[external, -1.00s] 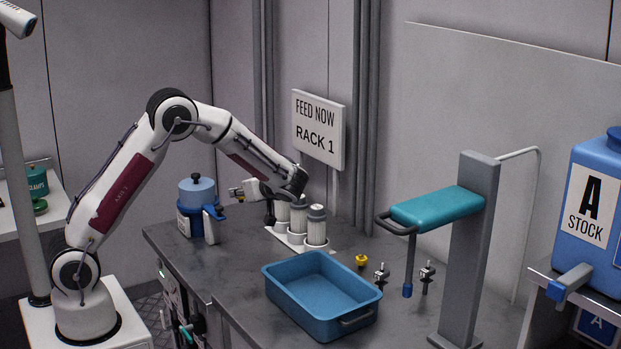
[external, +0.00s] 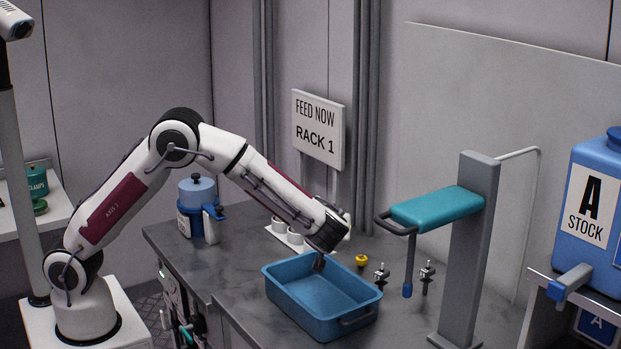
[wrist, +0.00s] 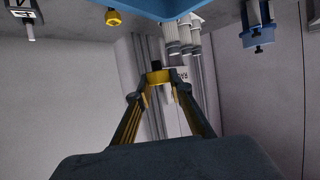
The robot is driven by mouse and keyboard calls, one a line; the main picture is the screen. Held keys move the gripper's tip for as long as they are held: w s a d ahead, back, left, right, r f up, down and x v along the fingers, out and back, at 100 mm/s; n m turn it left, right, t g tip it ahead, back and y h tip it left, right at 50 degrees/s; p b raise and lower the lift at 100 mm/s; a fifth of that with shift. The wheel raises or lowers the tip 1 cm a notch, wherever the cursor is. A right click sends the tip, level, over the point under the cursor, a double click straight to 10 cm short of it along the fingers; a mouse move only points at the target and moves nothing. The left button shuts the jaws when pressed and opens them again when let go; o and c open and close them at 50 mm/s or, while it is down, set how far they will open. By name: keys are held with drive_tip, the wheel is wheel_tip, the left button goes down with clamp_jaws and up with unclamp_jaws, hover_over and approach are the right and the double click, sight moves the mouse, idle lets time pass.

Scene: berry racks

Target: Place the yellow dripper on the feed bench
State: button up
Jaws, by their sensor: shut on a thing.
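My gripper (wrist: 157,84) is shut on a small yellow piece with a black end, which looks like the yellow dripper (wrist: 157,76). The dripper sits between the fingertips, clear of the bench, with the wall behind it. The grey feed bench (external: 235,270) lies below. A second small yellow piece (external: 361,261) stands on the bench right of the blue tray; it also shows in the wrist view (wrist: 113,17).
The blue tray (external: 348,321) lies open and empty below my wrist. White canisters (wrist: 183,38) stand behind it. Two small dark-and-white fittings (external: 382,273) and a grey post with a teal arm (external: 437,208) stand right. A blue jug (external: 198,210) is at left.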

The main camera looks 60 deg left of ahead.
drive_tip(key=s+d+m+t+h, duration=0.2)
drive_tip(key=s+d+m, duration=0.1)
drive_tip(key=d, duration=0.8)
drive_tip(key=s+d+m+t+h, duration=0.1)
drive_tip(key=s+d+m+h, duration=0.15)
drive_tip(key=d, duration=0.75)
drive_tip(key=s+d+m+t+h, duration=0.2)
drive_tip(key=s+d+h, duration=0.1)
drive_tip(key=d, duration=0.8)
drive_tip(key=shift+y, duration=0.35)
drive_tip(key=f, duration=0.9)
drive_tip(key=shift+a+f, duration=0.3)
drive_tip(key=shift+f, duration=0.6)
drive_tip(key=shift+w, duration=0.15)
hover_over(425, 323)
drive_tip(key=shift+f, duration=1.75)
drive_tip(key=shift+f, duration=0.15)
